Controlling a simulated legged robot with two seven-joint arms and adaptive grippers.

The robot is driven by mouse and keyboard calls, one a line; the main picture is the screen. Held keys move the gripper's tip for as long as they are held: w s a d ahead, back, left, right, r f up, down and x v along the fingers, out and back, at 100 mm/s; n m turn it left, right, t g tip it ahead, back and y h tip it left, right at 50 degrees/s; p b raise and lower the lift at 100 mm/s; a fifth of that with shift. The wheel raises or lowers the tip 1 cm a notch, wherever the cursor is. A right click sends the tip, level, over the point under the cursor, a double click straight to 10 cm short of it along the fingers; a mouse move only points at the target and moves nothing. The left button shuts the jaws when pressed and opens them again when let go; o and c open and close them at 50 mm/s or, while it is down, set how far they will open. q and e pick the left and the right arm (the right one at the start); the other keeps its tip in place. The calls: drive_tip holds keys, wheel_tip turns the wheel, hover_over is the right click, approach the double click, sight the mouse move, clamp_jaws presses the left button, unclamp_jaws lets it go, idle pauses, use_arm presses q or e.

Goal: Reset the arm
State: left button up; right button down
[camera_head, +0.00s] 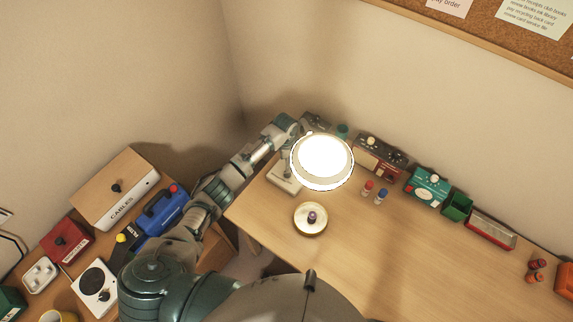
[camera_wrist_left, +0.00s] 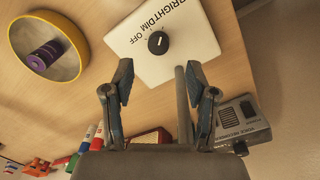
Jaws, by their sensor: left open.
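My left arm reaches from the lower left to the lit round lamp (camera_head: 322,160). My left gripper (camera_head: 300,140) is at the lamp's left edge, partly hidden by the lamp head. In the left wrist view the left gripper (camera_wrist_left: 157,78) is open, with its two fingers apart. A grey lamp post (camera_wrist_left: 183,104) shows between the fingers, closer to the right one. Beyond the fingertips is a white box (camera_wrist_left: 205,42) marked BRIGHT, DIM, OFF, with a black knob (camera_wrist_left: 158,42). My right gripper is not in view.
A round yellow-rimmed dish (camera_head: 310,232) holds a purple item. Devices, red and blue bottles (camera_head: 381,196) and a green container (camera_head: 457,207) line the desk's back. A side table holds a CABLES box (camera_head: 115,187) and a blue case (camera_head: 160,210). The desk's front right is clear.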

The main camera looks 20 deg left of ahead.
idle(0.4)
